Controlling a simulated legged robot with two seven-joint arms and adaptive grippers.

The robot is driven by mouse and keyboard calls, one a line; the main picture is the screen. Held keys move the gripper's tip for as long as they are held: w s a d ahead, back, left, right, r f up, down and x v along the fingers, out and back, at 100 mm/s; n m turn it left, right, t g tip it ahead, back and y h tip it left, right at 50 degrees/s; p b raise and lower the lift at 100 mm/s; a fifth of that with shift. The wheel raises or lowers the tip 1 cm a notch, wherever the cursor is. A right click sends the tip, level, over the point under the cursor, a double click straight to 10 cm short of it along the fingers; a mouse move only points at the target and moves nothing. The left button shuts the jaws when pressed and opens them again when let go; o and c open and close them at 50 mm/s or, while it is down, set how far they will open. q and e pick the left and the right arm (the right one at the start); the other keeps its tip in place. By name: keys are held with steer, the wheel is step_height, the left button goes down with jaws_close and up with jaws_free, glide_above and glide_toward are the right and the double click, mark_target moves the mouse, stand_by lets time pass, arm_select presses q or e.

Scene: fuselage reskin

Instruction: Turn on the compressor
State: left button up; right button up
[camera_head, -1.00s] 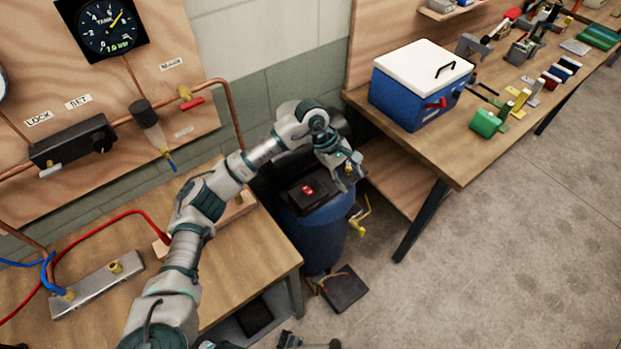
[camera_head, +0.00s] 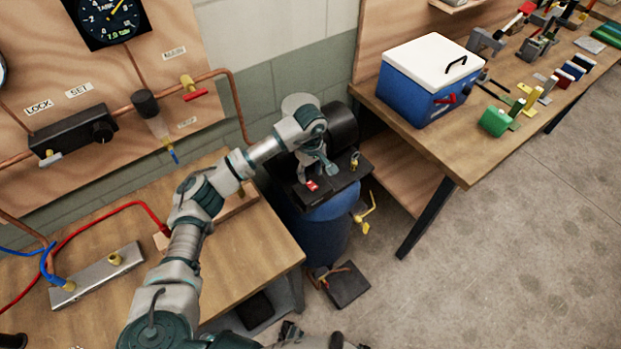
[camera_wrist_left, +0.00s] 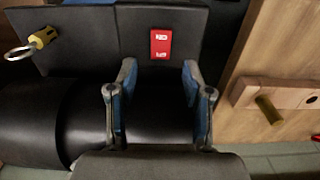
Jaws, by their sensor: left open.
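The compressor (camera_head: 321,238) is a blue upright tank with a black motor and a black switch box on top, standing between the two benches. Its red rocker switch (camera_head: 312,185) sits on the box, and shows in the left wrist view (camera_wrist_left: 160,44). My left gripper (camera_head: 318,172) is over the box, close to the switch. In the wrist view the fingers of my left gripper (camera_wrist_left: 158,78) are apart with nothing between them, and the switch lies just beyond their tips. Whether they touch the box is unclear. Part of what may be my right gripper shows at the bottom edge.
A brass fitting with a ring (camera_wrist_left: 35,44) sticks out beside the switch box. A yellow valve (camera_head: 366,214) is on the tank's side. A wooden bench (camera_head: 240,255) is at left, another bench (camera_head: 440,155) with a blue cooler (camera_head: 415,100) at right. A black pedal (camera_head: 347,285) lies on the floor.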

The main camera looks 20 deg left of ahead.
mark_target(311, 183)
arm_select(q)
steer(key=shift+f, duration=1.9)
arm_select(e)
steer(key=shift+s, duration=0.15)
arm_select(q)
jaws_close()
steer(key=shift+s+d+r+t+y, duration=0.1)
steer(key=shift+t+y, duration=0.3)
steer(key=shift+y, duration=0.1)
steer(key=shift+d+y, duration=0.1)
steer(key=shift+y, duration=0.2)
steer(key=shift+s+t+y, duration=0.1)
steer(key=shift+t+y, duration=0.3)
steer(key=shift+t, duration=0.1)
arm_select(e)
steer(key=shift+w+a+r, duration=0.1)
steer(key=shift+w+r, duration=0.4)
steer(key=shift+w, duration=0.3)
arm_select(q)
jaws_free()
steer(key=shift+d, duration=0.1)
arm_select(e)
steer(key=shift+s+f, duration=0.1)
steer(key=shift+s, duration=0.1)
